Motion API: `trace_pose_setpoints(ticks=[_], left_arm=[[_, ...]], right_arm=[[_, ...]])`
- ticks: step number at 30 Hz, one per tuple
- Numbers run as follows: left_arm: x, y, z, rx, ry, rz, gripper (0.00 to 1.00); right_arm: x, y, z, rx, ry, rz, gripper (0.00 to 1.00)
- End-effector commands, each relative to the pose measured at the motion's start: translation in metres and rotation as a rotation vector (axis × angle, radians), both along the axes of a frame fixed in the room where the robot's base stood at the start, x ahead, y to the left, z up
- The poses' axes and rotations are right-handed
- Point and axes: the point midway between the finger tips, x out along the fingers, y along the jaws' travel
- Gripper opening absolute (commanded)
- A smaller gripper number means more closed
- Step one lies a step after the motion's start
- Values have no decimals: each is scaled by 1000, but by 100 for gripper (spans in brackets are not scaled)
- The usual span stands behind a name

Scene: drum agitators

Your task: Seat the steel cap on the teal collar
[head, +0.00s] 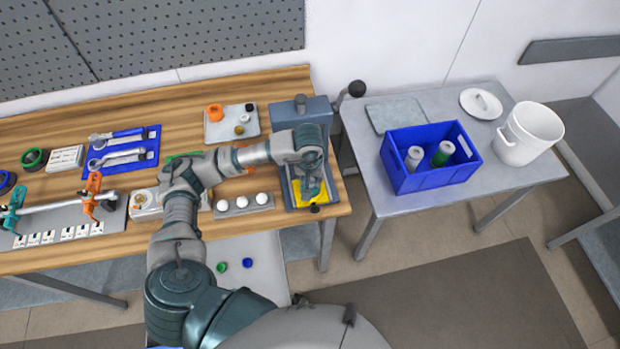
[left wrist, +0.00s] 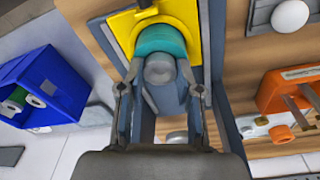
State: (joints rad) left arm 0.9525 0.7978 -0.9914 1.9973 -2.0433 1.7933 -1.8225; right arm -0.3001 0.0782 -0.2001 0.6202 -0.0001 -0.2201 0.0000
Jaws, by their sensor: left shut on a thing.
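My left gripper (head: 311,190) is over the yellow plate (head: 328,196) at the right end of the wooden bench. In the left wrist view, the gripper (left wrist: 160,88) has one finger on each side of the grey steel cap (left wrist: 160,69) and is shut on it. The teal collar (left wrist: 159,40) shows just beyond the cap, in front of the yellow plate (left wrist: 122,24). The cap looks lined up with the collar, but I cannot tell whether they touch. In the head view the gripper hides both cap and collar. My right gripper is in neither view.
A grey-blue press-like stand (head: 300,110) with a black-knobbed lever (head: 356,89) is close behind the gripper. A tray of white domes (head: 243,205) lies to its left. A blue crate (head: 430,175) and a white pot (head: 528,134) stand on the side table.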

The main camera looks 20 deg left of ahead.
Motion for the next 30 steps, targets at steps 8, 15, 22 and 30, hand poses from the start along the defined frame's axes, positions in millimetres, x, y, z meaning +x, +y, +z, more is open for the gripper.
trace_pose_setpoints(ticks=[8, 15, 22, 30], left_arm=[[0, 0, -2, 0, 2, 0, 0], [0, 0, -1, 0, 3, 0, 44], [0, 0, -1, 1, 1, 0, 63], [0, 0, 9, 0, -2, 0, 63]], right_arm=[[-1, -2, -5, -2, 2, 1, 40], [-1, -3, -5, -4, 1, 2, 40], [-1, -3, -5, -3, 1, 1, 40], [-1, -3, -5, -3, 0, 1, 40]])
